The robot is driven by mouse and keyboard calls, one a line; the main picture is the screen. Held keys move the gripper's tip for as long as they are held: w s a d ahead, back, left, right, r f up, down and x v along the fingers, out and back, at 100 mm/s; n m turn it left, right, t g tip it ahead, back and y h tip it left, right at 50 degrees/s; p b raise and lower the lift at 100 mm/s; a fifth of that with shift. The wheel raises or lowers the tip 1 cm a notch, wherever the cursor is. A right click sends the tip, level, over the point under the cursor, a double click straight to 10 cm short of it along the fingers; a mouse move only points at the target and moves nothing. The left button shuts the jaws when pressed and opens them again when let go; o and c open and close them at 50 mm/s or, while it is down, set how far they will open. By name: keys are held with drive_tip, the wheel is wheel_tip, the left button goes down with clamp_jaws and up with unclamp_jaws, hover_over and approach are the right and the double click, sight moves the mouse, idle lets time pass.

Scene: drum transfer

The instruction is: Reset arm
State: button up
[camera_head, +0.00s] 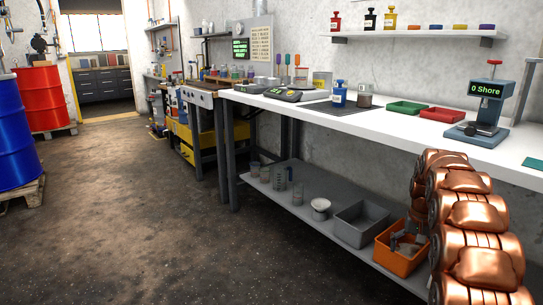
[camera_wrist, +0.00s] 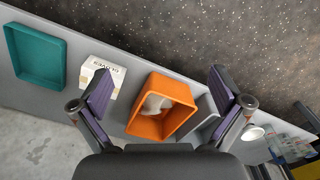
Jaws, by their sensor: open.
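My gripper (camera_wrist: 160,88) shows in the wrist view with its two purple-padded fingers spread wide. Nothing is between the fingers. It faces the grey lower shelf (camera_wrist: 75,100), with an orange bin (camera_wrist: 142,127) in view between the fingers. A pale object (camera_wrist: 154,104) lies in that bin. My copper-coloured arm (camera_head: 478,230) rises at the right of the head view, in front of the bench.
The white bench (camera_head: 395,122) holds a tester (camera_head: 484,100), green (camera_head: 407,107) and red (camera_head: 442,115) trays and bottles. On the lower shelf, a grey bin (camera_head: 361,223) stands beside the orange bin (camera_head: 397,264). Blue (camera_head: 15,135) and red (camera_head: 40,98) drums stand left. The middle floor (camera_head: 130,210) is clear.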

drive_tip(key=s+a+r+n+p, duration=0.1)
drive_tip(key=s+a+r+p, duration=0.5)
drive_tip(key=r, duration=0.3)
drive_tip(key=s+a+r+n+p, duration=0.1)
drive_tip(key=s+a+r+p, duration=0.45)
drive_tip(key=r, duration=0.45)
drive_tip(key=s+a+r+p, duration=0.6)
drive_tip(key=s+r+p, duration=0.1)
drive_tip(key=r, duration=0.2)
drive_tip(key=s+a+r+n+p, duration=0.1)
drive_tip(key=s+a+r+p, duration=0.2)
drive_tip(key=s, duration=0.5)
drive_tip(key=s+a+r+n+g+p, duration=0.1)
drive_tip(key=s+a+r+p, duration=0.2)
drive_tip(key=s+r+p, duration=0.3)
drive_tip(key=s+a+r+n+p, duration=0.1)
drive_tip(key=s+a+r+p, duration=0.2)
drive_tip(key=s+p, duration=0.5)
drive_tip(key=shift+s+r+g, duration=0.3)
drive_tip(key=shift+s+r, duration=0.55)
drive_tip(key=shift+s, duration=0.2)
drive_tip(key=shift+c, duration=0.2)
